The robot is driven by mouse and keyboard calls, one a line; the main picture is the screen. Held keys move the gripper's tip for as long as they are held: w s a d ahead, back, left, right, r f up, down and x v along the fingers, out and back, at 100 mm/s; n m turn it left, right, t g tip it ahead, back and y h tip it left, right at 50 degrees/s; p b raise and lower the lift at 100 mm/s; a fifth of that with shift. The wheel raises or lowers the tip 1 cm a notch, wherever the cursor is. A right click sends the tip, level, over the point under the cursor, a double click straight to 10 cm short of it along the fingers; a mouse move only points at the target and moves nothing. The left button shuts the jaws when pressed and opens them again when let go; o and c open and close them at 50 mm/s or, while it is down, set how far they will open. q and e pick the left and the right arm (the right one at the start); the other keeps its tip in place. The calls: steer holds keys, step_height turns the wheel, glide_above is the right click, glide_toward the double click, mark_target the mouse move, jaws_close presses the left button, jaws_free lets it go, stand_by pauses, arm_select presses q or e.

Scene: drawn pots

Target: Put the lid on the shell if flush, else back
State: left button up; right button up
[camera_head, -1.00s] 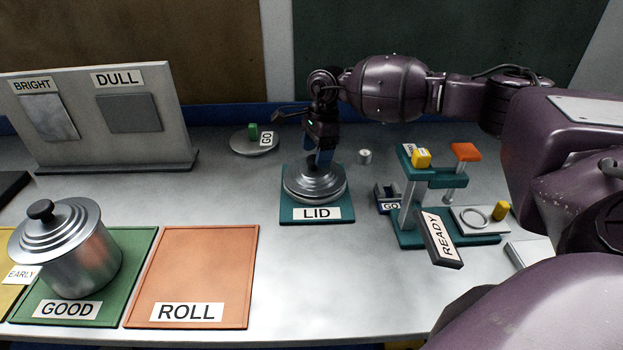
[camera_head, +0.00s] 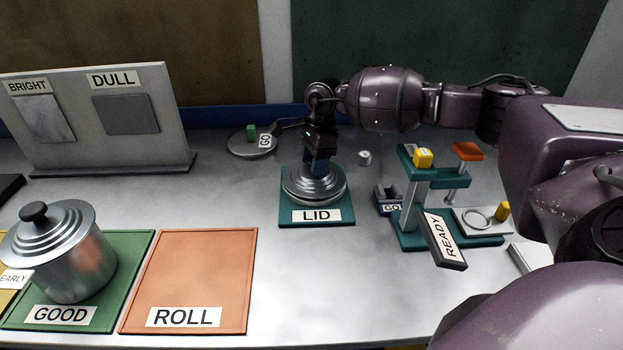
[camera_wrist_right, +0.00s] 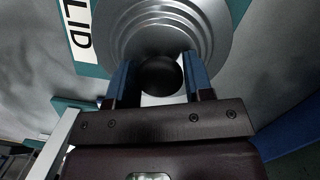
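The silver stepped lid (camera_head: 316,187) lies on the teal pad labelled LID (camera_head: 287,213). My right gripper (camera_head: 318,166) is directly above it, pointing down. In the right wrist view the blue fingers of my right gripper (camera_wrist_right: 157,78) are apart, one on each side of the lid's black knob (camera_wrist_right: 160,76). A gap shows beside the knob, so the gripper looks open around it. A silver pot (camera_head: 75,265) with a stepped, black-knobbed lid on top stands on the green GOOD mat (camera_head: 130,270). No open shell is visible. My left gripper is out of view.
The orange ROLL mat (camera_head: 195,275) is bare. A teal stand (camera_head: 408,205) with a READY sign (camera_head: 443,238) is right of the lid. A grey disc labelled GO (camera_head: 245,150) lies behind left. A BRIGHT/DULL panel (camera_head: 80,115) stands at the back left.

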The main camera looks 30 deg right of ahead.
steer(key=c, duration=0.6)
steer(key=shift+o, duration=0.2)
steer(key=shift+r+p, duration=0.5)
steer(key=shift+r, duration=0.75)
steer(key=shift+r+p, duration=0.3)
steer(key=shift+r, duration=0.45)
